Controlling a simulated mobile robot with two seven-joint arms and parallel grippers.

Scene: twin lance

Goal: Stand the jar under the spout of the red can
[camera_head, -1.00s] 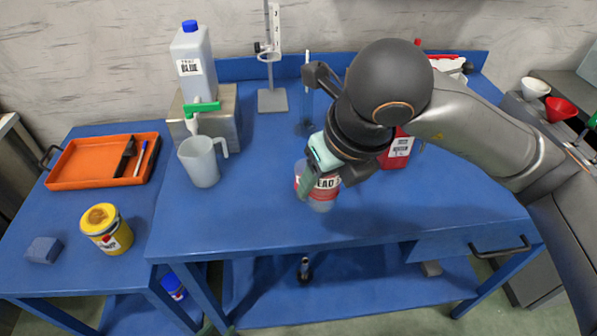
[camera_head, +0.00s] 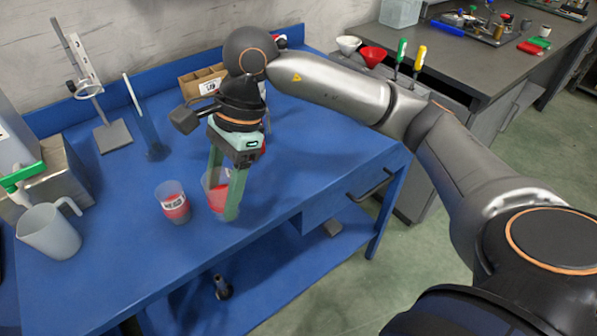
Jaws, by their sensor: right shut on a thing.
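My right gripper (camera_head: 222,198) points down over the blue bench and is shut on a clear jar with red in it (camera_head: 215,201). The fingers cover part of this jar; I cannot tell whether its base touches the bench. A second clear jar with a red band and a dark-lettered label (camera_head: 173,204) stands upright just left of it, apart from the gripper. I cannot make out the red can or its spout for certain; my right gripper and arm cover that part of the bench. My left gripper is not in view.
A translucent jug (camera_head: 50,232) stands at the left beside a grey block and green tap (camera_head: 22,176). A metal stand (camera_head: 113,136) and a slim cylinder (camera_head: 148,135) stand behind. A cardboard divider box (camera_head: 203,80) is at the back. The bench's front right is clear.

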